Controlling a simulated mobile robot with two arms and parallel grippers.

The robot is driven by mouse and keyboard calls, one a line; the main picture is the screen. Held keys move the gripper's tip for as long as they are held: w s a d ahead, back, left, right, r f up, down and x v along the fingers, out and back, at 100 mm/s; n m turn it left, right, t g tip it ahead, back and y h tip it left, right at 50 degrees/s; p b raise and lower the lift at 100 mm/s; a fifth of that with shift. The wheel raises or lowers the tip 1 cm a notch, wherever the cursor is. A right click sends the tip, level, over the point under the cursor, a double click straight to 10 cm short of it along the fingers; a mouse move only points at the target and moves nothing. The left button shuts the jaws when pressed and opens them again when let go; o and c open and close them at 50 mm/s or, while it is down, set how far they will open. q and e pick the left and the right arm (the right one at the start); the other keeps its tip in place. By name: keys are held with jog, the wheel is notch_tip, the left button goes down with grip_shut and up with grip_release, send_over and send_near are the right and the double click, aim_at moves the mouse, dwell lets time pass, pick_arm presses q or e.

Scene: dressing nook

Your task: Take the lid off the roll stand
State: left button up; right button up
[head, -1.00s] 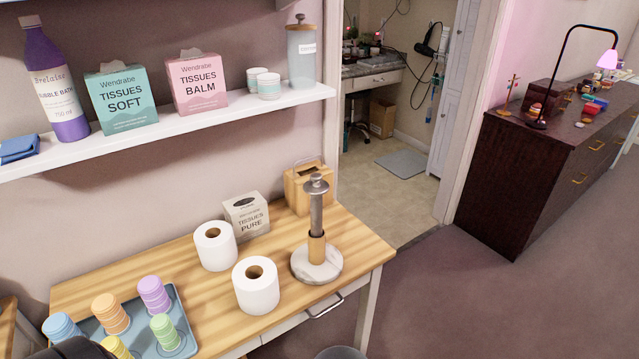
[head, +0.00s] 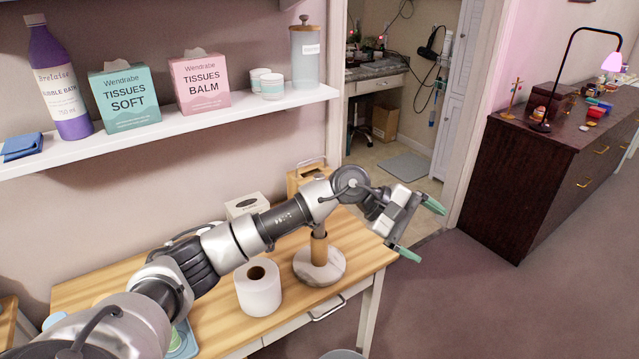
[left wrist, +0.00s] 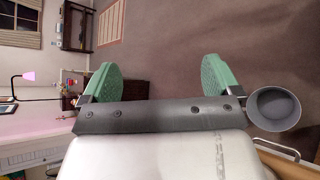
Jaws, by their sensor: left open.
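The roll stand (head: 320,266) stands near the right end of the wooden table. Its round marble base and the cardboard tube low on its post show in the head view. My left arm crosses in front and hides the post's upper part and the lid on top. My left gripper (head: 428,232) is open, with green fingertips, to the right of the stand and past the table's right edge. In the left wrist view the gripper (left wrist: 158,78) is empty, with floor beyond its fingers. My right gripper is not in view.
A white paper roll (head: 258,288) stands left of the stand on the table (head: 215,325). A tissue box (head: 246,205) and a wooden box (head: 306,176) sit behind. A shelf (head: 200,127) hangs above. A grey bin (left wrist: 272,108) stands on the floor by the table.

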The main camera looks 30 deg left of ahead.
pick_arm(q)
jog(key=w+a+r+m+y, duration=0.1)
jog(key=a+r+m+y, duration=0.15)
jog(key=a+y, duration=0.2)
jog(key=a+r+m+y, duration=0.2)
jog(key=a+m+y, duration=0.1)
jog(key=a, duration=0.3)
jog(key=m+y, duration=0.2)
jog(key=y, duration=0.4)
send_near(319, 175)
jog(key=x, duration=0.5)
jog(key=shift+d+f, duration=0.1)
jog(key=shift+d, duration=0.2)
jog(key=x, duration=0.2)
jog(key=p+x, duration=0.1)
jog(key=x, duration=0.1)
jog(key=shift+a+f, duration=0.25)
jog(key=shift+f, duration=0.05)
jog(key=shift+w+a+f, duration=0.1)
jog(key=shift+w+f, duration=0.05)
jog(key=shift+f, duration=0.3)
jog(key=c, duration=1)
